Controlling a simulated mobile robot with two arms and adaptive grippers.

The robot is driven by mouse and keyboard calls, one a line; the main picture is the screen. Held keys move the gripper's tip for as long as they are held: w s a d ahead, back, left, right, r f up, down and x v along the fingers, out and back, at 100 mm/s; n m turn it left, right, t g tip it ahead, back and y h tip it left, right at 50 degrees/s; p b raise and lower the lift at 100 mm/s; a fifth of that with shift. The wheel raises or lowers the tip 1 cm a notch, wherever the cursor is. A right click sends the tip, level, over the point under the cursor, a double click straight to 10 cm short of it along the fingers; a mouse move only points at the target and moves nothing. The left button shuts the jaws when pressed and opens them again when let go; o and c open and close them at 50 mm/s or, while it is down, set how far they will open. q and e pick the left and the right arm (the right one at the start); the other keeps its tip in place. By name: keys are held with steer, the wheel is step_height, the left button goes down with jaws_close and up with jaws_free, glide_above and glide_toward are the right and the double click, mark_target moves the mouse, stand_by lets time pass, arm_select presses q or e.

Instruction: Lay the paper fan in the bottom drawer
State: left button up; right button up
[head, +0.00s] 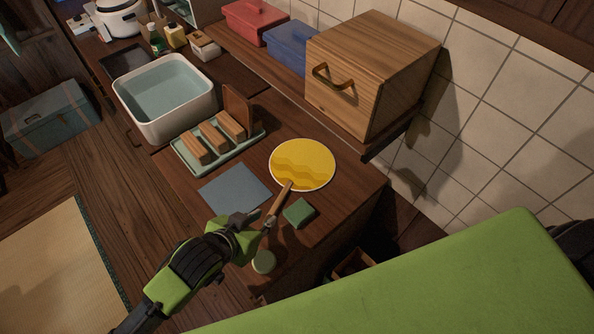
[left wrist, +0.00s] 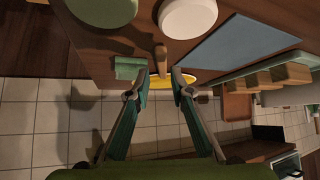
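The paper fan (head: 303,162) is round and yellow with a wavy pattern and a wooden handle. It lies flat on the dark wooden counter. My left gripper (head: 268,222) is at the handle's near end. In the left wrist view my left gripper (left wrist: 160,73) is open, with the fan's handle (left wrist: 160,54) between and just beyond its fingertips; I cannot tell if they touch it. Part of the yellow fan (left wrist: 187,79) shows behind. A drawer-like box (head: 352,264) shows low beside the counter, mostly hidden; I cannot tell whether it is the bottom drawer. My right gripper is not in view.
A green sponge (head: 298,213) lies right of the handle, a blue-grey sheet (head: 235,188) left of it. A round pale green item (head: 263,262) sits near the counter's front edge. A rack (head: 190,168), a basin (head: 141,120) and a wooden box (head: 345,107) stand farther back.

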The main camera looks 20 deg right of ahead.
mark_target(270, 215)
arm_select(q)
steer(key=x, duration=0.2)
steer(key=p+x, duration=0.1)
steer(key=x, duration=0.1)
steer(key=shift+w+f, duration=0.15)
steer(key=shift+f, duration=0.35)
jaws_close()
